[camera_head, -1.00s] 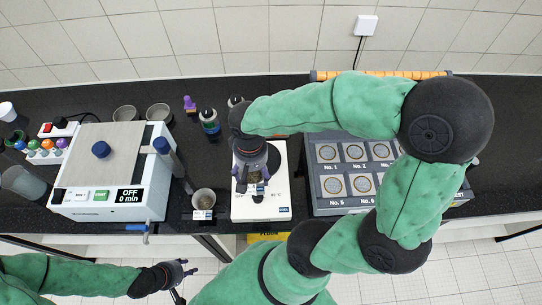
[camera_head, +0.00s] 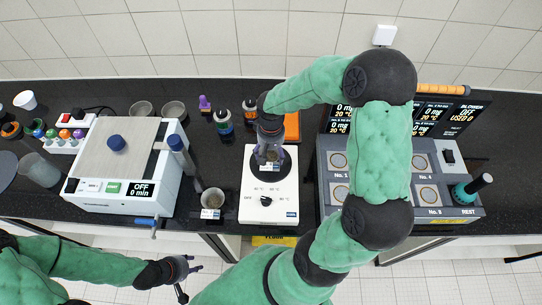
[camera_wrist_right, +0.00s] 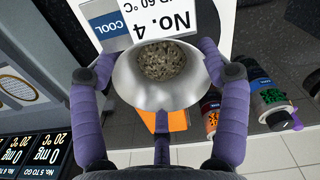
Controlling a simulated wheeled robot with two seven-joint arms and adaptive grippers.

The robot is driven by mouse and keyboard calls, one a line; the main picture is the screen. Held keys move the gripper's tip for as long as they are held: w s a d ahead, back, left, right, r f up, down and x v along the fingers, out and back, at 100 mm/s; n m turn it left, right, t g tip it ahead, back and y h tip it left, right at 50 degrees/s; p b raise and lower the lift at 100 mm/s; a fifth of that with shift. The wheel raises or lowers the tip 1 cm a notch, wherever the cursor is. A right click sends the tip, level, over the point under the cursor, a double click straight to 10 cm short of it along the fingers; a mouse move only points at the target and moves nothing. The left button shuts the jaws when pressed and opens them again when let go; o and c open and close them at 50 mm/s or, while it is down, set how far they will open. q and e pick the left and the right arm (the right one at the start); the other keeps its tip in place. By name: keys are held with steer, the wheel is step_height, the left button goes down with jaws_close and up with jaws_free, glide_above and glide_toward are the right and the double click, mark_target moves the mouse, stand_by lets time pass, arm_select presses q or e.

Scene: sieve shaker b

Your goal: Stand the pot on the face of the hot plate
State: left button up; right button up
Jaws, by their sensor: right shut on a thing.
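In the head view my right gripper (camera_head: 269,157) is over the round black face of the hot plate (camera_head: 255,211), hiding part of that face. The pot is mostly hidden there, so I cannot tell whether its base touches the face. The white hot plate has a dark knob at its front. My left gripper (camera_head: 187,277) is empty, fingers apart, low in front of the bench.
A second small pot (camera_head: 213,198) stands left of the hot plate. A white box with blue knobs (camera_head: 110,165) is further left. Bottles (camera_head: 223,121) and an orange box (camera_head: 292,127) are behind. A grey station with numbered places (camera_head: 450,213) is close on the right.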

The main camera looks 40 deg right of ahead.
mark_target(271, 155)
steer(key=shift+w+d+f, duration=0.15)
steer(key=shift+f, duration=0.2)
steer(key=shift+w+d+f, duration=0.15)
steer(key=shift+f, duration=1.5)
steer(key=shift+f+b, duration=0.2)
steer(key=shift+b, duration=0.1)
steer(key=o, duration=1.2)
steer(key=shift+c, duration=0.2)
steer(key=shift+r, duration=0.1)
step_height(271, 155, up, 12)
steer(key=p, duration=0.1)
steer(key=shift+r, duration=0.1)
